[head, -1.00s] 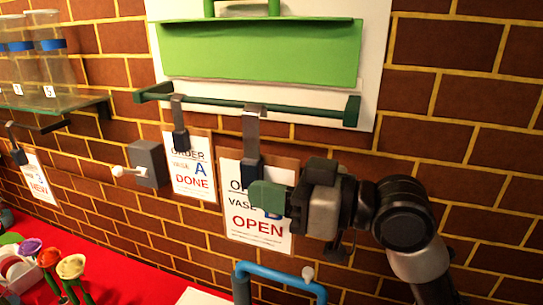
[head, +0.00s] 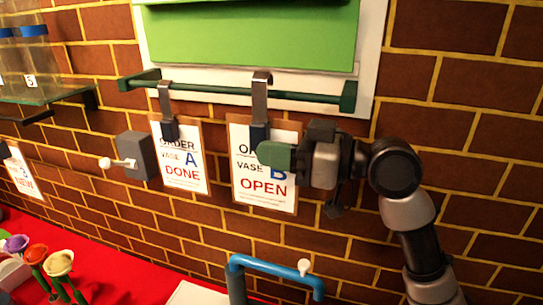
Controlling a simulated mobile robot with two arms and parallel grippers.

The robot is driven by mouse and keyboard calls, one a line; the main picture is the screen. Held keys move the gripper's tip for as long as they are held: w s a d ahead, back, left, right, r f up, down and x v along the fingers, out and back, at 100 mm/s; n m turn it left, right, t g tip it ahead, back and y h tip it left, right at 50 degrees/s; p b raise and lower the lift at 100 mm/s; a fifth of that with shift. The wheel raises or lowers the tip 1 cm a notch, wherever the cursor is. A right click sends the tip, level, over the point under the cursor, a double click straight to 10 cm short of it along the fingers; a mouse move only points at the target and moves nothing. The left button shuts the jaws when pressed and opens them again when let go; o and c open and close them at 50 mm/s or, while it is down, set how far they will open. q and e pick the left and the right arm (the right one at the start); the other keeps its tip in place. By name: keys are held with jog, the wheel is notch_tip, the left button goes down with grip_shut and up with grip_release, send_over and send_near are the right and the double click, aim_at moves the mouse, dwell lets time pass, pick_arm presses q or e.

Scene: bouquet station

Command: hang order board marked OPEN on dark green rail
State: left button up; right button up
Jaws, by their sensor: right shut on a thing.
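The order board marked OPEN (head: 263,188), with VASE B on it, is upright in front of the brick wall. Its metal hook (head: 261,98) reaches up to the dark green rail (head: 215,90) and its bent top shows above the rail; whether it bears on the rail I cannot tell. My right gripper (head: 282,156) is shut on the OPEN board near its dark clip, coming from the right and hiding part of the lettering. My left gripper is not in view.
The DONE board (head: 183,172) hangs on the rail to the left. A grey box with a white knob (head: 137,156) is on the wall beside it. A green panel (head: 250,40) is above the rail. A blue tube (head: 275,264) stands below. Flowers (head: 59,263) and a glass shelf (head: 45,92) are left.

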jog(key=shift+w+d, duration=0.25)
jog(key=shift+w, duration=0.45)
jog(key=shift+w+d, duration=0.2)
jog(key=shift+w, duration=0.5)
jog(key=shift+w+d+f, duration=0.1)
jog(key=shift+w, duration=0.15)
jog(key=shift+s+f+b, duration=0.1)
jog(key=shift+f+b, duration=0.95)
jog(key=o, duration=1.1)
jog(key=shift+c, duration=0.2)
jog(key=shift+d, duration=0.1)
